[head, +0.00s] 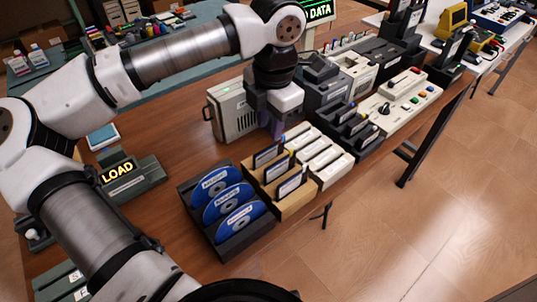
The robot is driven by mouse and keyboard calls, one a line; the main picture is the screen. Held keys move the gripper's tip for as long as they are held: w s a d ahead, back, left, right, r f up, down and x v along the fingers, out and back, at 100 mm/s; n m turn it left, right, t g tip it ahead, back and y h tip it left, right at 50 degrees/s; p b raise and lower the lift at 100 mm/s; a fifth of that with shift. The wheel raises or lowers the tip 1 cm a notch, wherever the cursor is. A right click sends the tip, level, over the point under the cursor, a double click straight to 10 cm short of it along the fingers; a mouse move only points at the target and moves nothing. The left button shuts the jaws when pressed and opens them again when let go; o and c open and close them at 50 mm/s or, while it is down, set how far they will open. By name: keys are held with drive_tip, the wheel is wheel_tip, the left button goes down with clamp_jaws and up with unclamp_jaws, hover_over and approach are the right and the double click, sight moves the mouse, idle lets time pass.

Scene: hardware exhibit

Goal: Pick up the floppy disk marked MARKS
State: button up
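Several dark floppy disks with pale labels stand upright in a tan rack (294,211) on the brown table. I see a rear disk (267,156), a middle disk (278,170) and a front disk (291,185). Their label text is too small to read, so I cannot tell which is marked MARKS. My gripper (277,130) points down just behind the rack, near the rear disk. Its fingertips are small and partly hidden, and I cannot tell if they are open or hold anything.
A black rack (248,240) of blue discs stands left of the tan rack. White cartridges (322,158) and a dark rack (365,151) stand to the right. A beige computer case (231,113) is beside my gripper. A LOAD sign (118,170) stands at the left.

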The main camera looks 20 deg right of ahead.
sight(266, 148)
wheel_tip(266, 148, down, 3)
drive_tip(key=shift+w, duration=0.1)
drive_tip(key=f+p, duration=0.1)
drive_tip(key=f, duration=0.1)
drive_tip(key=a+f+p, duration=0.1)
drive_tip(key=f, duration=0.1)
drive_tip(key=shift+d+f, duration=0.1)
drive_tip(key=shift+f, duration=0.55)
clamp_jaws()
